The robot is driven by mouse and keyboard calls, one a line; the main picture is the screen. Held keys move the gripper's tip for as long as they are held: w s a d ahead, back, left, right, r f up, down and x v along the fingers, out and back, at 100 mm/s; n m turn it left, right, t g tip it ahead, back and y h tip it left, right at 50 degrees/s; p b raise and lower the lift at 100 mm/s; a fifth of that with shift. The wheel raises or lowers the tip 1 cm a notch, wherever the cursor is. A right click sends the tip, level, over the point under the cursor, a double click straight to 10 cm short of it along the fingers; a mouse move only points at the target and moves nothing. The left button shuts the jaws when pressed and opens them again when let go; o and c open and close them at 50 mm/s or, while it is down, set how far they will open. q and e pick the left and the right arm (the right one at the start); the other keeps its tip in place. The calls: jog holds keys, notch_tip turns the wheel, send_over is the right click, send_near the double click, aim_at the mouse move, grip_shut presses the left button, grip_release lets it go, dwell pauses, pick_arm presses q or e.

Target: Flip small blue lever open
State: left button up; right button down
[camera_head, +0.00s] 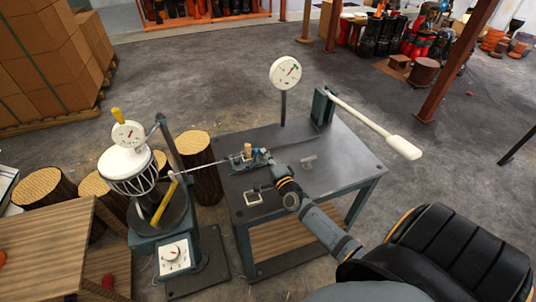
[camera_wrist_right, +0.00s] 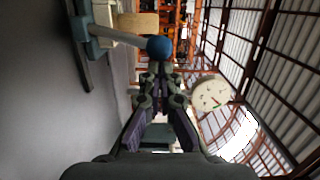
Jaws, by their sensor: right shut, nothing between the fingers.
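The small blue lever shows in the right wrist view as a round blue knob (camera_wrist_right: 159,47) on a grey rod that runs left to a blue-grey mount (camera_wrist_right: 83,27). My right gripper (camera_wrist_right: 159,69) is shut and empty, its fingertips close to the knob. I cannot tell whether they touch it. In the head view my right gripper (camera_head: 262,158) reaches over the metal table (camera_head: 334,172) beside a small fixture (camera_head: 239,162). The blue knob is too small to make out there. My left gripper is not in view.
A dial gauge (camera_head: 285,72) stands on a post at the table's back. A long white-handled lever (camera_head: 404,147) juts out over the table's right side. A machine with a white mixing head (camera_head: 126,162) stands left of the table. Log stools (camera_head: 196,150) stand behind it.

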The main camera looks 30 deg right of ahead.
jog(key=shift+w+a+r+n+g+p, duration=0.1)
jog(key=shift+w+a+r+n+p, duration=0.15)
jog(key=shift+a+n+p, duration=0.7)
jog(key=shift+w+a+r+n+g+p, duration=0.15)
jog(key=shift+a+n+p, duration=0.45)
jog(key=shift+n+p, duration=0.6)
jog(key=shift+w+a+r+n+g+p, duration=0.1)
jog(key=shift+w+a+r+n+p, duration=0.15)
jog(key=shift+a+n+p, duration=0.8)
jog(key=shift+s+d, duration=0.1)
jog(key=shift+d, duration=0.1)
